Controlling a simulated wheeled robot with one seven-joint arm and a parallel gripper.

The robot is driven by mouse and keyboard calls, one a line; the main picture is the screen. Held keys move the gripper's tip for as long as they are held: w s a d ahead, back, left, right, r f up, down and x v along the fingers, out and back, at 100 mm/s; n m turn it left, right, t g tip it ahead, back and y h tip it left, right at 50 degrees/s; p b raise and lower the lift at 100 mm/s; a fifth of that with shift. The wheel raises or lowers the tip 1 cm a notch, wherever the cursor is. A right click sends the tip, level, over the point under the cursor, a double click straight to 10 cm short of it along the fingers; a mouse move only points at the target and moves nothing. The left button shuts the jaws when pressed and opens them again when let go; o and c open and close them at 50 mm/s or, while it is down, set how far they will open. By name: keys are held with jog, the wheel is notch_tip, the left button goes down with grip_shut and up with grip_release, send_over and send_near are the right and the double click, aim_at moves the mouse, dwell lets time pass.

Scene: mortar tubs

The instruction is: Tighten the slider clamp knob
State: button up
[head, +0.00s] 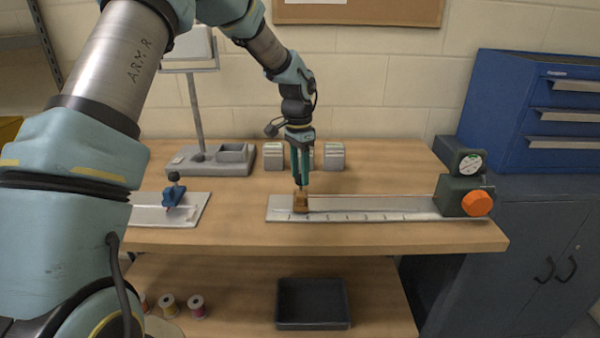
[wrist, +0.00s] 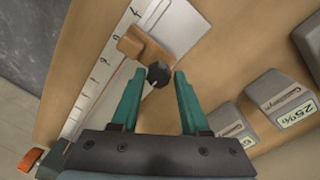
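A brown slider block (head: 301,203) sits at the left end of the pale scaled rail (head: 370,214) on the bench. In the wrist view the slider block (wrist: 135,44) has a dark faceted knob (wrist: 158,74) on its near side. My gripper (head: 301,184) points down over the slider. In the wrist view my gripper (wrist: 160,74) is open, with one teal fingertip on each side of the knob. A gap shows between each fingertip and the knob, so neither seems to touch it. The knob is hard to make out in the head view.
A green gauge block with an orange knob (head: 477,203) stands at the rail's right end. A blue clamp (head: 174,193) sits on a separate plate at left. Grey blocks (head: 334,156) and a grey stand (head: 211,164) are behind. Bare bench lies in front.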

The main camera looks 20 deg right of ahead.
aim_at(299, 175)
jog(key=o, duration=0.3)
notch_tip(299, 175, up, 11)
jog(key=b, duration=0.3)
jog(key=shift+w, duration=0.2)
jog(key=shift+f, duration=0.15)
jog(key=s+a+f+n+t, duration=0.15)
jog(key=a+n, duration=0.25)
jog(key=a, duration=0.7)
jog(key=a+f+n, duration=0.2)
jog(key=a+n, duration=0.1)
jog(key=a, duration=0.7)
jog(key=s+a+f+n, duration=0.2)
jog(key=s+a+n, duration=0.2)
jog(key=a, duration=0.4)
jog(key=s+a+f+n, duration=0.1)
jog(key=s+a+n, duration=0.3)
jog(key=s+a, duration=0.2)
jog(key=shift+a+f+t, duration=0.35)
jog(key=shift+a+f, duration=0.05)
jog(key=shift+a, duration=0.45)
